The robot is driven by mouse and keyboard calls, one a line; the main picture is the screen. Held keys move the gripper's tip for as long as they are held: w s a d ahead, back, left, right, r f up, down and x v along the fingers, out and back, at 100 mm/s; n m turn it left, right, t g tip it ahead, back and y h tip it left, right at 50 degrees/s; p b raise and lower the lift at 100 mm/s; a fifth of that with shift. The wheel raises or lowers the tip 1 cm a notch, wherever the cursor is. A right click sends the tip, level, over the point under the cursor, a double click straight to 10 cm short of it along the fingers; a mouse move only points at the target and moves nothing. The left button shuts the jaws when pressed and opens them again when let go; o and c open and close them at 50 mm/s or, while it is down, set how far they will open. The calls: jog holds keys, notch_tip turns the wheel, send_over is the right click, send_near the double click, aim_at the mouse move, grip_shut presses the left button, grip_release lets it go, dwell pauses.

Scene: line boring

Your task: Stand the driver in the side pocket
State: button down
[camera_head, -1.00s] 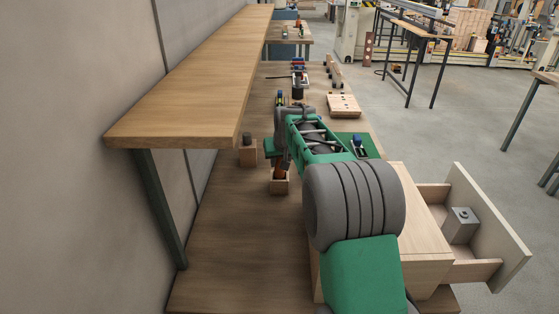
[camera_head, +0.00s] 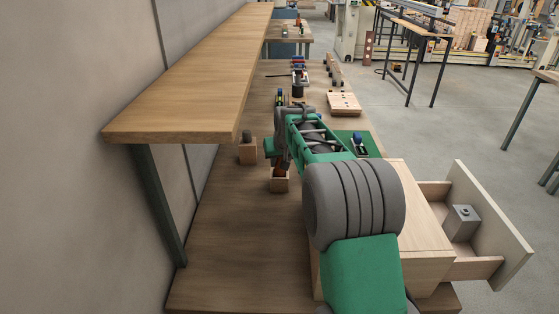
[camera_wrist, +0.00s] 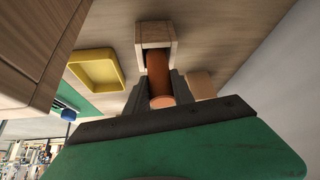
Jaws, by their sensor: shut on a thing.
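The driver (camera_wrist: 159,84) shows in the wrist view as an orange-brown handle between the two fingers of my gripper (camera_wrist: 160,95). My gripper is shut on it. The handle's far end reaches into the mouth of a small square wooden pocket (camera_wrist: 141,35). In the head view the pocket (camera_head: 279,185) stands on the bench, with my gripper (camera_head: 280,163) just above it and part of the brown handle showing at its opening. The driver's shaft and tip are hidden, so I cannot tell how deep it sits.
A yellow tray (camera_wrist: 96,68) lies beside the pocket. A wooden block with a dark round top (camera_head: 247,150) stands to the left. A long shelf (camera_head: 200,80) overhangs the bench. An open drawer (camera_head: 487,225) holding a metal block juts out at right. The bench's near left is clear.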

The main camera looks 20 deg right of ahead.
jog(key=shift+f, duration=0.35)
jog(key=c, duration=1)
grip_release()
jog(key=shift+o, duration=0.2)
jog(key=o, duration=1)
jog(key=shift+c, duration=0.2)
jog(key=d+p+v, duration=0.1)
jog(key=v, duration=0.8)
jog(key=shift+a+p, duration=0.35)
jog(key=shift+a, duration=0.1)
